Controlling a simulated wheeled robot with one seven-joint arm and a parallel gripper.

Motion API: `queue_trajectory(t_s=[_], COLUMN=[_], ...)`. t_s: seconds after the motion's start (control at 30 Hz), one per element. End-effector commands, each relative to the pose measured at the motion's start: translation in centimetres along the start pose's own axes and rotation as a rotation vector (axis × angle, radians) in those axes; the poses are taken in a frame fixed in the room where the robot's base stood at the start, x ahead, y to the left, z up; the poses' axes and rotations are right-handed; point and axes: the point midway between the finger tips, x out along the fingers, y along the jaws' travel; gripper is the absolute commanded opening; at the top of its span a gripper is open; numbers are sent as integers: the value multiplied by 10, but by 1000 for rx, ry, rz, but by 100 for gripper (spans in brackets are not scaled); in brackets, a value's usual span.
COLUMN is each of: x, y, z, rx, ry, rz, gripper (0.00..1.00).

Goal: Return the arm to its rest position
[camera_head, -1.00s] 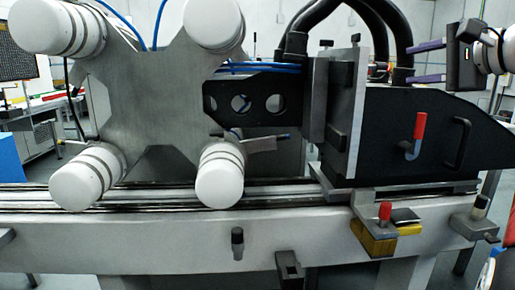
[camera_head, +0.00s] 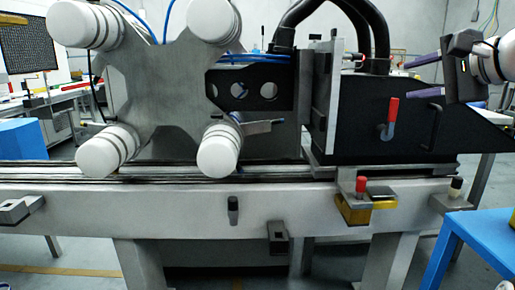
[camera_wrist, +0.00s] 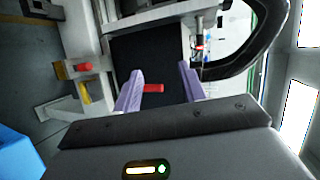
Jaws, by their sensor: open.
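My gripper (camera_head: 424,77) is at the upper right of the head view, with its two purple fingers pointing left and spread apart. Nothing is between them. The fingers also show in the wrist view (camera_wrist: 160,78), open, with the black housing beyond them. The black housing (camera_head: 350,130) of the machine carries a red-topped lever (camera_head: 392,112), seen as a red bar (camera_wrist: 153,88) between the fingers in the wrist view. The gripper appears apart from the lever and housing. Most of my arm is out of view.
A metal rail beam (camera_head: 150,210) with knobs and yellow blocks (camera_head: 352,212) runs across the front. A plate with white rollers (camera_head: 220,150) stands at left. Black hoses (camera_head: 375,35) arch above the housing. A blue table (camera_head: 480,232) is at lower right.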

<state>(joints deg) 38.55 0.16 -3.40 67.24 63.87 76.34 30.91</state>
Motion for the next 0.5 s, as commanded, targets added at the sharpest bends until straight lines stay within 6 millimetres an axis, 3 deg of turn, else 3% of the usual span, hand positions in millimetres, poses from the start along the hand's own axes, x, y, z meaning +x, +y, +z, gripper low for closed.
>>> queue_trajectory(t_s=[0.27,0.37,0.5], x=[25,33,34], y=[61,99,179], z=[52,80,133], rx=[-118,-206,-415], ry=[-8,-21,-69], rz=[173,270,448], gripper=[41,41,41])
